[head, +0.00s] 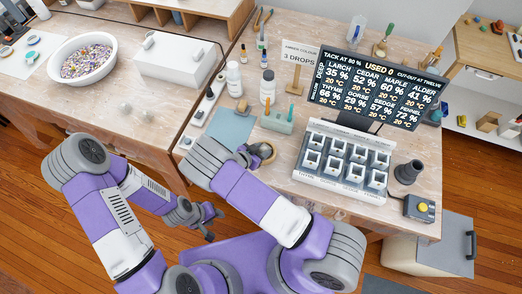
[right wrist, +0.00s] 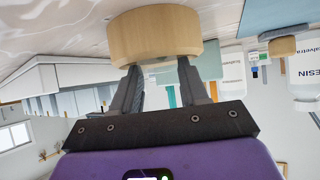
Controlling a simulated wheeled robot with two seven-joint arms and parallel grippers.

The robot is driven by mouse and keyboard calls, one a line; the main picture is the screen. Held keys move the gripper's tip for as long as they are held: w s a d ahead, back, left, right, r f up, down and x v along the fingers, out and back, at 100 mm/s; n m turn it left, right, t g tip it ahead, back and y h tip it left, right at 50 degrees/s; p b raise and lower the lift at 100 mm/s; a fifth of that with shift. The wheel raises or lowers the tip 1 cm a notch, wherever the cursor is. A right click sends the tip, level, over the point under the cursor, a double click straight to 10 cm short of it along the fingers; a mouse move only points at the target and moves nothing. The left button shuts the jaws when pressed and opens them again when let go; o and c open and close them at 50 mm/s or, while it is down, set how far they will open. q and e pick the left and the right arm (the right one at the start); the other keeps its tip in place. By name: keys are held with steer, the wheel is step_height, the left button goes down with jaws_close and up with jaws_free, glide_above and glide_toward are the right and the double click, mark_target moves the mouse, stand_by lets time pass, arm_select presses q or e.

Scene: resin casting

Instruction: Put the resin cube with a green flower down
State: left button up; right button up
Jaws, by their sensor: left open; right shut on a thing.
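My right gripper (head: 254,153) is at the front edge of the workbench, over a round wooden stand (head: 266,152). In the right wrist view, which is upside down, its two fingers (right wrist: 160,76) are shut on a small, pale, see-through thing (right wrist: 161,72), apparently the resin cube. It is at the upper face of the wooden stand (right wrist: 155,34); I cannot tell whether it touches. No green flower can be made out. My left gripper (head: 211,225) is open and empty, over the floor in front of the bench.
A blue mat (head: 230,127) and a pale green holder (head: 276,122) lie close to the right gripper. White bottles (head: 267,88) stand behind. A mould tray (head: 343,164) with several white cells and a dark display (head: 377,85) are to the right. A bowl of petals (head: 83,62) is far left.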

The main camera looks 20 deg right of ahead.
steer(key=shift+r, duration=0.1)
steer(key=o, duration=0.9)
steer(key=shift+f, duration=0.2)
steer(key=shift+r, duration=0.15)
steer(key=shift+s+a+r, duration=0.1)
steer(key=shift+a+r, duration=0.15)
steer(key=p+v, duration=0.1)
steer(key=v, duration=1)
steer(key=shift+s+a, duration=0.1)
steer(key=shift+a, duration=0.05)
